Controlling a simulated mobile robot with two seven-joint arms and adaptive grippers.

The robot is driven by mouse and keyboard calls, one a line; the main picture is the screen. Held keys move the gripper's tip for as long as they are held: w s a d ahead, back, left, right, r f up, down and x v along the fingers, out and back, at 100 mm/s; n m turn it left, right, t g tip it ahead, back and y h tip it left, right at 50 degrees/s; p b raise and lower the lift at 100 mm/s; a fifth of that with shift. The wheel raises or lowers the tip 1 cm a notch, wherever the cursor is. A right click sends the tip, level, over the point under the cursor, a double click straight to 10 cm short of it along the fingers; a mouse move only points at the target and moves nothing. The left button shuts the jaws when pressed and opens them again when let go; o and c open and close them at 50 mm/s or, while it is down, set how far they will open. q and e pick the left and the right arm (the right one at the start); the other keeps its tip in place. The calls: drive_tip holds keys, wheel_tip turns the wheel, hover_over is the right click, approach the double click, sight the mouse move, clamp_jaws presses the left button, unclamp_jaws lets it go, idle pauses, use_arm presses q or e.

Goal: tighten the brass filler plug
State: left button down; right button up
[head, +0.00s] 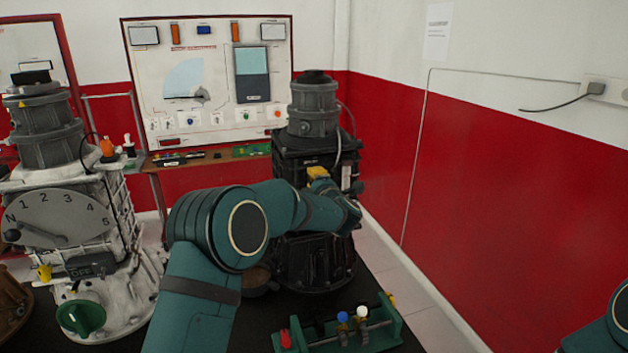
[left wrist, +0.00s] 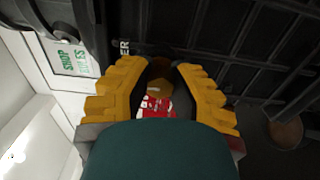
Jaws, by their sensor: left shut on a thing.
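The black engine trainer (head: 312,260) stands on the dark bench top behind my left arm. My left gripper (head: 318,173) is at the upper part of its body, with only its yellow fingers showing past the arm. In the left wrist view, the two yellow fingers of my left gripper (left wrist: 160,80) are closed around the brass filler plug (left wrist: 158,68), against the black casing. Letters ending in "ER" show beside it. A red and white patch with marks shows between the fingers. The head view hides the plug. My right gripper is out of view; only a piece of the right arm shows.
A white engine trainer (head: 75,255) with a numbered dial and green knob stands at left. A green rack (head: 340,332) with small coloured-handled items is at the front. A display board (head: 212,75) stands behind. Red wall and open floor lie to the right.

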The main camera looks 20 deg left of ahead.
use_arm(q)
drive_tip(key=shift+d+r, duration=0.15)
drive_tip(key=shift+r, duration=0.2)
drive_tip(key=c, duration=0.8)
unclamp_jaws()
drive_tip(key=shift+w+d+f, duration=0.1)
drive_tip(key=shift+f, duration=0.15)
drive_tip(key=v, duration=1.2)
